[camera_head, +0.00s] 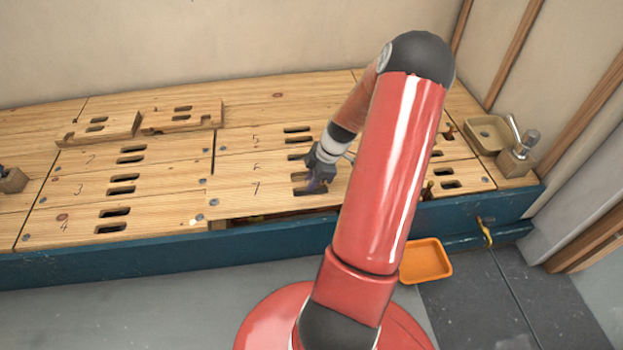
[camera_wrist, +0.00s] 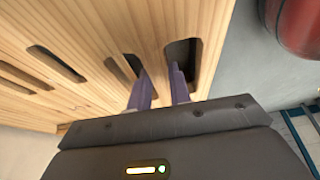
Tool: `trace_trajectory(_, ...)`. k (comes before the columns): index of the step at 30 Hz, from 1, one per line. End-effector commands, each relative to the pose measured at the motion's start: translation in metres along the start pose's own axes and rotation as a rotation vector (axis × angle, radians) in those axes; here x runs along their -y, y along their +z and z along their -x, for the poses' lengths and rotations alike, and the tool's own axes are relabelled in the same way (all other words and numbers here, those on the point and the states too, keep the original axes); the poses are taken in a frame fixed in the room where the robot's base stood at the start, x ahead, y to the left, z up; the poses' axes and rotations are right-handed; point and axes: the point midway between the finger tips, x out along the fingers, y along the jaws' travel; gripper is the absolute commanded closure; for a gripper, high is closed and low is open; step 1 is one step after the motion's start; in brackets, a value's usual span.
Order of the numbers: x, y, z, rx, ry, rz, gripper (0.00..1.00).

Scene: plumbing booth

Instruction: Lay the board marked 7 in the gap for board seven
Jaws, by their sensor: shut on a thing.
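The board marked 7 (camera_head: 240,196) is the front board of the middle section, in front of the boards marked 6 (camera_head: 240,168) and 5 (camera_head: 240,143). My gripper (camera_head: 316,186) is shut on the board's strip between its two slots. In the wrist view the fingers (camera_wrist: 160,84) reach into the two slots, one on each side of this strip of board seven (camera_wrist: 152,50). A dark opening (camera_head: 270,217) shows along the board's front edge, above the blue frame. I cannot tell whether the board is resting or slightly raised. My arm hides its right end.
Two loose boards (camera_head: 180,119) lie on the deck at the back left. A blue frame (camera_head: 120,262) runs along the front. An orange tray (camera_head: 425,261) lies on the floor. Boards 2, 3 and 4 (camera_head: 85,224) lie left.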

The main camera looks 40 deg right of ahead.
Motion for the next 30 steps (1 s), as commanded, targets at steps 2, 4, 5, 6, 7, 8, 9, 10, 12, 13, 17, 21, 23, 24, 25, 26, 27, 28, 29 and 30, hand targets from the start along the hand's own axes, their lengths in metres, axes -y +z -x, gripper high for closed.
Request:
trace_trajectory(2, -0.001, 0.003, -0.007, 0.0, 0.001, 0.0, 1.0)
trace_trajectory(4, -0.001, 0.005, -0.012, 0.0, 0.001, 0.0, 1.0)
trace_trajectory(5, -0.001, 0.005, -0.014, 0.0, 0.001, 0.0, 1.0)
trace_trajectory(6, -0.001, 0.007, -0.017, 0.0, 0.001, 0.0, 1.0)
trace_trajectory(7, -0.001, 0.007, -0.019, 0.0, 0.001, 0.0, 1.0)
trace_trajectory(8, -0.001, 0.008, -0.021, 0.0, 0.001, 0.0, 1.0)
trace_trajectory(9, -0.001, 0.009, -0.024, 0.0, 0.001, -0.001, 1.0)
trace_trajectory(10, -0.001, 0.01, -0.026, 0.0, 0.001, -0.001, 1.0)
trace_trajectory(12, -0.001, 0.011, -0.026, 0.0, 0.001, -0.001, 1.0)
trace_trajectory(13, -0.001, 0.01, -0.025, 0.0, 0.001, -0.001, 1.0)
trace_trajectory(17, -0.001, 0.011, -0.025, 0.0, 0.001, 0.001, 1.0)
trace_trajectory(21, -0.001, 0.011, -0.024, 0.0, 0.001, 0.001, 1.0)
trace_trajectory(23, -0.001, 0.011, -0.024, 0.0, 0.001, 0.001, 1.0)
trace_trajectory(24, -0.001, 0.011, -0.024, 0.0, 0.001, 0.001, 1.0)
trace_trajectory(25, -0.001, 0.011, -0.025, 0.0, 0.001, 0.0, 1.0)
trace_trajectory(26, -0.001, 0.012, -0.025, 0.0, 0.001, -0.001, 1.0)
trace_trajectory(27, -0.001, 0.011, -0.024, 0.0, 0.001, -0.001, 1.0)
trace_trajectory(28, -0.001, 0.011, -0.024, 0.0, 0.001, -0.001, 1.0)
trace_trajectory(29, -0.001, 0.011, -0.024, 0.0, 0.001, -0.001, 1.0)
trace_trajectory(30, -0.001, 0.011, -0.024, 0.0, 0.001, -0.001, 1.0)
